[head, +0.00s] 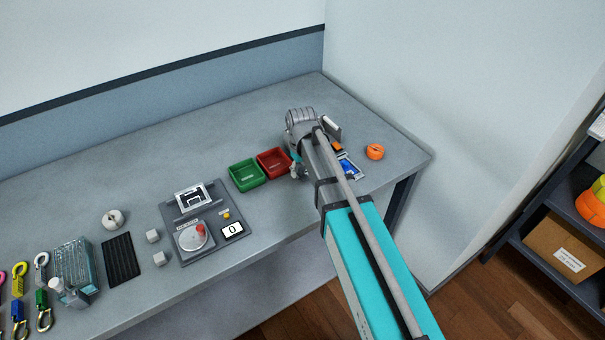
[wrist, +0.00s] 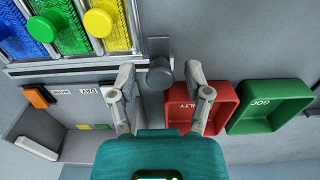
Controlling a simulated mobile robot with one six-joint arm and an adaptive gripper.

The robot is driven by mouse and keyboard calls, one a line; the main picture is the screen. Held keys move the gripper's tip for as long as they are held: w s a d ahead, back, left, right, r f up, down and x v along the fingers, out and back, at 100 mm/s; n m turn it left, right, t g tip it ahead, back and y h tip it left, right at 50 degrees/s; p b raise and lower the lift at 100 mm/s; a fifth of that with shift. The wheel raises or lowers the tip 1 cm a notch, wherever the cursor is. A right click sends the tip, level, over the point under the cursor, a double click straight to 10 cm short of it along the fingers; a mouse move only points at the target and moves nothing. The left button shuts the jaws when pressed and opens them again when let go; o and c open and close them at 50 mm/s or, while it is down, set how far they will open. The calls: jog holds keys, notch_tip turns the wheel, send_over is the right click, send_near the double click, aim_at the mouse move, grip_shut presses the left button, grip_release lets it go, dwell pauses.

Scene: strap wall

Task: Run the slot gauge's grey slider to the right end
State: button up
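A silver-framed panel with blue, green and yellow ribbed strips and round knobs (wrist: 78,68) fills the top left of the wrist view. A blue part with a pale edge (head: 348,167) shows beside my arm in the head view; I cannot tell whether it is the same thing. A dark grey round knob (wrist: 160,77) stands by a grey bar at the panel's right side in the wrist view; it may be the slider. My gripper (wrist: 160,72) is open, one finger on each side of this knob, with gaps visible. In the head view, my arm hides the fingertips and most of this spot.
A red tray (head: 287,151) and a green tray (head: 234,183) stand left of my gripper. An orange round object (head: 375,152) lies to its right. A grey panel with a dial (head: 165,222) is further left. The rear tabletop is clear.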

aim_at(344, 156)
jog(key=c, duration=0.6)
jog(key=shift+o, duration=0.2)
jog(key=shift+w+d, duration=0.15)
jog(key=shift+d, duration=0.1)
jog(key=shift+w+d, duration=1.5)
jog(key=shift+d, duration=0.7)
jog(key=shift+w+d, duration=1.55)
jog(key=shift+d, duration=0.7)
jog(key=shift+w+d, duration=1.5)
jog(key=shift+d, duration=0.8)
jog(key=o, duration=0.6)
jog(key=shift+c, duration=0.2)
jog(key=shift+r+p, duration=3)
jog(key=shift+p, duration=0.05)
